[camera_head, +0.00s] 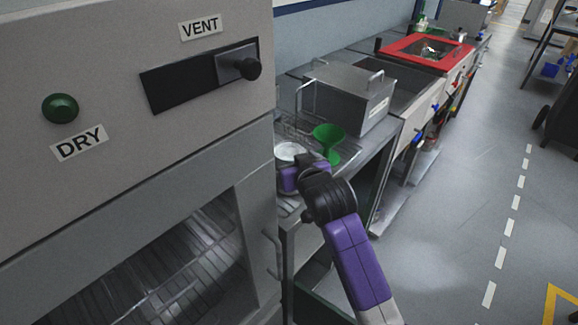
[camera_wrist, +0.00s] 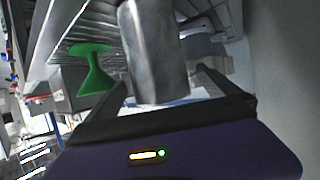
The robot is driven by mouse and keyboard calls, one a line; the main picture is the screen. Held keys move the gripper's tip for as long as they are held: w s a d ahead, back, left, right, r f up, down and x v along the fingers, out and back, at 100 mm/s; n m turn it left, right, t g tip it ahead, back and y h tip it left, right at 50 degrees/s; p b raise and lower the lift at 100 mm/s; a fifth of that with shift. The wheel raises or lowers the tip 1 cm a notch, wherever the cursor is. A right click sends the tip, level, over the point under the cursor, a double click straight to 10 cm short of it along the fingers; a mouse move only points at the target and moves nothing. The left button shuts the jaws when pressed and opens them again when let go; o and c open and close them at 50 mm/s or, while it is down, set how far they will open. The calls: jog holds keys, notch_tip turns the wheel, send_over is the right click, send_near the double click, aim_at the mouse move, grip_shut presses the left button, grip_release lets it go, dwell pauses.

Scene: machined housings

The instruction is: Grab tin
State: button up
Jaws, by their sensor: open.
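The tin (camera_wrist: 150,50) is a plain grey metallic cylinder in the wrist view, close in front of my gripper (camera_wrist: 164,80). My gripper is open, with one dark finger on each side of the tin's near end. I cannot tell whether either finger touches it. In the head view, a pale round top (camera_head: 289,151), probably the tin's, shows just behind my gripper (camera_head: 288,172). My purple wrist hides the lower part there, and the fingertips are hidden.
A green funnel (camera_head: 328,138) stands close to the right, on a wire rack; the wrist view also shows it (camera_wrist: 92,70). A metal box (camera_head: 345,95) with handles is behind. The oven-like cabinet (camera_head: 150,150) stands close on the left. The floor at right is mostly clear.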

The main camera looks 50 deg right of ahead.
jog(key=shift+x, duration=1.35)
jog(key=shift+s, duration=0.1)
jog(key=c, duration=1.9)
jog(key=shift+r, duration=0.1)
jog(key=shift+c, duration=1.2)
